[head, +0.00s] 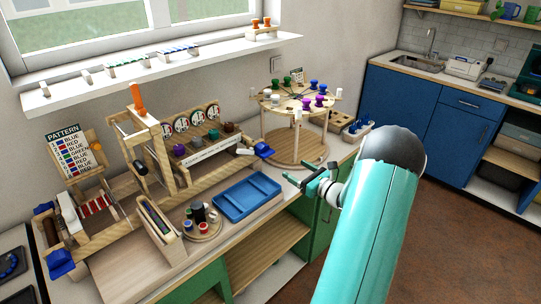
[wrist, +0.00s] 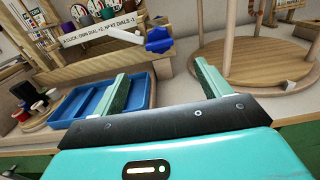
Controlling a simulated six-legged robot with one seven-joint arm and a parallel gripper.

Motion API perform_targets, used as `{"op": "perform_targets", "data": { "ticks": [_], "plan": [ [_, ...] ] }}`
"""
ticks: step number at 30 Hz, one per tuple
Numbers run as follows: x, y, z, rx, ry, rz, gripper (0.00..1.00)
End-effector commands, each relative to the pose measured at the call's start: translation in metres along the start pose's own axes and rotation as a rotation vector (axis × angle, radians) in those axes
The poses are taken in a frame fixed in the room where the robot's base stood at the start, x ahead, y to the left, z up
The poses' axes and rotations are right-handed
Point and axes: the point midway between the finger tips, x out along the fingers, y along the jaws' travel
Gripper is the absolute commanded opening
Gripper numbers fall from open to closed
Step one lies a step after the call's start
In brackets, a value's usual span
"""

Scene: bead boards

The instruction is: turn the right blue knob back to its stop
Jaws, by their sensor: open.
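The right blue knob (head: 263,150) sits at the right end of the wooden board with the dials. In the wrist view the knob (wrist: 158,40) is a lobed blue handle, ahead of my gripper and between the lines of its fingers. My gripper (head: 298,178) is open and empty, to the right of the knob and apart from it. In the wrist view my gripper (wrist: 163,78) shows two teal fingers spread wide. I cannot tell how far the knob is turned from its stop.
A blue tray (head: 247,197) lies on the counter left of my gripper. A round wooden stand (head: 295,148) with coloured knobs is behind, to the right of the knob. A bead pattern card (head: 75,147) stands far left.

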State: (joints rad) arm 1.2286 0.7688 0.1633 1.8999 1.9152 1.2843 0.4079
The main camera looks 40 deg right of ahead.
Motion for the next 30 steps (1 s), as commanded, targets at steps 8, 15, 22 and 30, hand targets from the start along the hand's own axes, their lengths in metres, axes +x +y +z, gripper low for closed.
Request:
{"op": "perform_targets", "data": {
  "ticks": [8,15,22,30],
  "plan": [
    [0.043,0.003,0.001,-0.002,-0.001,0.008,0.76],
    [0.091,0.004,0.001,-0.004,0.000,0.008,0.76],
    [0.126,0.003,0.001,-0.003,0.000,0.006,0.76],
    [0.137,0.003,0.001,-0.004,0.001,0.006,0.76]
  ]
}}
